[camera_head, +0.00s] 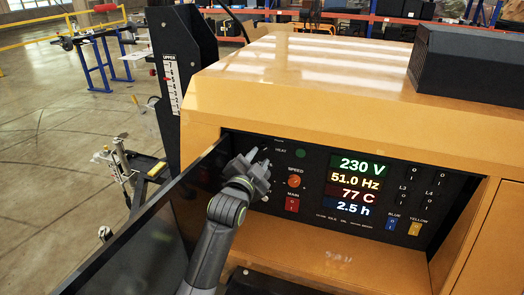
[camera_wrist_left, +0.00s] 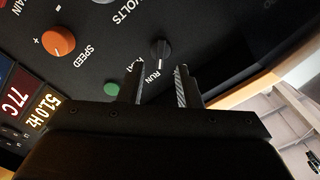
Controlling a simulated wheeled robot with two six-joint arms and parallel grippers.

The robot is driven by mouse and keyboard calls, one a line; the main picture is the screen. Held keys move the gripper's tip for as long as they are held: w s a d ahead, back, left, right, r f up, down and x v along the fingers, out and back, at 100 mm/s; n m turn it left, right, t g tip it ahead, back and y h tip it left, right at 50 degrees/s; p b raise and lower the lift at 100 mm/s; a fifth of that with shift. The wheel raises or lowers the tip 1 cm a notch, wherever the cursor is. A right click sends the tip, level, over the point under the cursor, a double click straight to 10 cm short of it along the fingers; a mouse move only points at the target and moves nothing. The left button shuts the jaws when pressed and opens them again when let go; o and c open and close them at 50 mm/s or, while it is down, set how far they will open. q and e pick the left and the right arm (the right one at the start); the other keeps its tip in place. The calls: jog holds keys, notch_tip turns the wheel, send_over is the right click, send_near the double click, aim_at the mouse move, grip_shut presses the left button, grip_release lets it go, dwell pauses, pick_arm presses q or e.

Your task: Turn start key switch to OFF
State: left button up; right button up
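The start key switch (camera_wrist_left: 160,50) is a dark knob on the black control panel (camera_head: 322,163), with the word RUN beside it in the left wrist view. My left gripper (camera_wrist_left: 161,82) is open, its two fingers apart and pointing at the panel with the knob just beyond and between their tips. In the head view the left gripper (camera_head: 254,160) is at the panel's left end and hides the key switch. The knob's exact setting is hard to read. My right gripper is not in view.
An orange SPEED knob (camera_head: 294,181), a red MAIN switch (camera_head: 292,204) and a green HEAT light (camera_head: 300,153) sit close to the gripper. The lit display (camera_head: 357,185) reads 230 V. An open dark panel door (camera_head: 150,235) stands at the left.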

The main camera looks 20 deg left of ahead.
aim_at(264, 150)
pick_arm(q)
jog(key=shift+w, duration=1.85)
jog(key=c, duration=0.6)
